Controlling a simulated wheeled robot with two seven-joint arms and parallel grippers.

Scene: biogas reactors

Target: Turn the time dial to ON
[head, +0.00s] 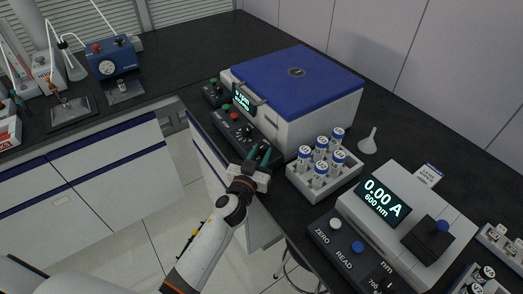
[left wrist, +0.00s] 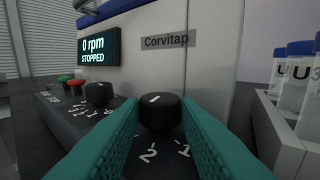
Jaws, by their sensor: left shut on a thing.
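The centrifuge (head: 297,115) is a pale box with a blue lid and a sloping black front panel (head: 238,141). In the left wrist view the panel carries two black dials with white scale marks. My left gripper (head: 261,155) is at the panel's right end, its teal fingers on either side of the right-hand dial (left wrist: 160,114), shut on it. That dial's white pointer mark faces roughly away from the wrist camera; figures 1 and 2 show near its front. The other dial (left wrist: 98,93) stands free to the left. Neither dial's name is readable. My right gripper is out of view.
The centrifuge display (left wrist: 98,47) reads 0 rpm, STOPPED. Green and red buttons sit left of the dials. A pale rack (head: 326,184) of capped tubes stands close to the right of my left gripper. A photometer (head: 406,214) stands farther right, and a funnel (head: 368,142) lies behind.

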